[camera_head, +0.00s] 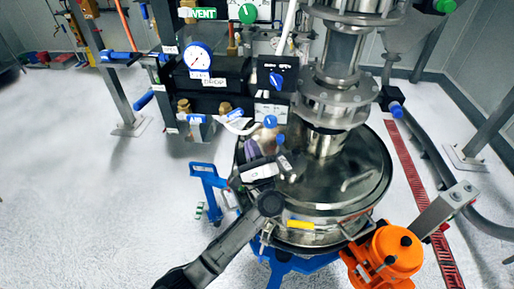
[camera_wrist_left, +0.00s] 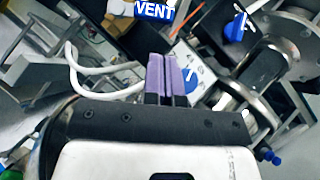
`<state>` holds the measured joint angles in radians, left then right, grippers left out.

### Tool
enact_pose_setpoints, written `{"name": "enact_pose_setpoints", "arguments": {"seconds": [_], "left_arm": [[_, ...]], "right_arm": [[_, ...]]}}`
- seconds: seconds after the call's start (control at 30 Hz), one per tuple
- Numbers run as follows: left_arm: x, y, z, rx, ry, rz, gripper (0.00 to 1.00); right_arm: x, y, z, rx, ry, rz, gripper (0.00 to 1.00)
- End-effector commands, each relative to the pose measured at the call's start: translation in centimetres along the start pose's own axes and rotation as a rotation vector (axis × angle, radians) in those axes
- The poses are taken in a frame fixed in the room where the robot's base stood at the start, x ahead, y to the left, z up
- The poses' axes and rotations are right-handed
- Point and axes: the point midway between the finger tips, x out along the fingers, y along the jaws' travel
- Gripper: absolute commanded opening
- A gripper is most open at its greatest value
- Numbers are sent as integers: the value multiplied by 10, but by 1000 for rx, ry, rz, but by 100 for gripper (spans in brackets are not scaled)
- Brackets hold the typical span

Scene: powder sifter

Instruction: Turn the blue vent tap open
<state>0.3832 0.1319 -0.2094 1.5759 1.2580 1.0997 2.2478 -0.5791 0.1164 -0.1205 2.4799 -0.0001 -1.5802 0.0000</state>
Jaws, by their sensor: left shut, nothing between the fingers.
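A blue VENT label (camera_wrist_left: 154,12) sits at the top of the left wrist view. A small round blue cap with a white mark (camera_wrist_left: 190,80) is close to the right of my left gripper (camera_wrist_left: 167,78); I cannot tell whether it is the vent tap or whether they touch. Blue round caps (camera_head: 270,121) also show in the head view above the sifter lid. My left gripper (camera_head: 252,146) has purple fingers, shut and empty, just left of these caps. My right gripper is not in view.
The round steel sifter (camera_head: 340,190) stands right of my gripper. A black panel box with a blue knob (camera_head: 277,80) and a pressure gauge (camera_head: 198,56) are above it. A white hose (camera_wrist_left: 78,75) loops left of my fingers. An orange motor (camera_head: 392,255) is at lower right.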

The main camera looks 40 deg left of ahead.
Motion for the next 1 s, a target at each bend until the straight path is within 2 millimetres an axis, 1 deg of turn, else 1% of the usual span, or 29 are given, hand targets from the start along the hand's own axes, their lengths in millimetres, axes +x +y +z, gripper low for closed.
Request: {"name": "enact_pose_setpoints", "arguments": {"seconds": [0.03, 0.1, 0.3, 0.4, 0.63, 1.0], "left_arm": [[12, -2, 2, 1, -3, -1, 0], [23, -2, 2, 1, -2, -1, 0], [49, -1, 2, 2, -1, -1, 0], [58, -1, 1, 1, -1, -1, 0], [67, 0, 0, 1, 1, -1, 0], [67, 0, 0, 0, 1, 1, 0]], "right_arm": [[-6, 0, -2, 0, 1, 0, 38], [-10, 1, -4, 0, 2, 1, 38], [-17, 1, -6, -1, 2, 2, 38], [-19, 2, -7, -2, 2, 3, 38], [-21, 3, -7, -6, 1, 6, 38], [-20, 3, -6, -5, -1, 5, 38]]}}
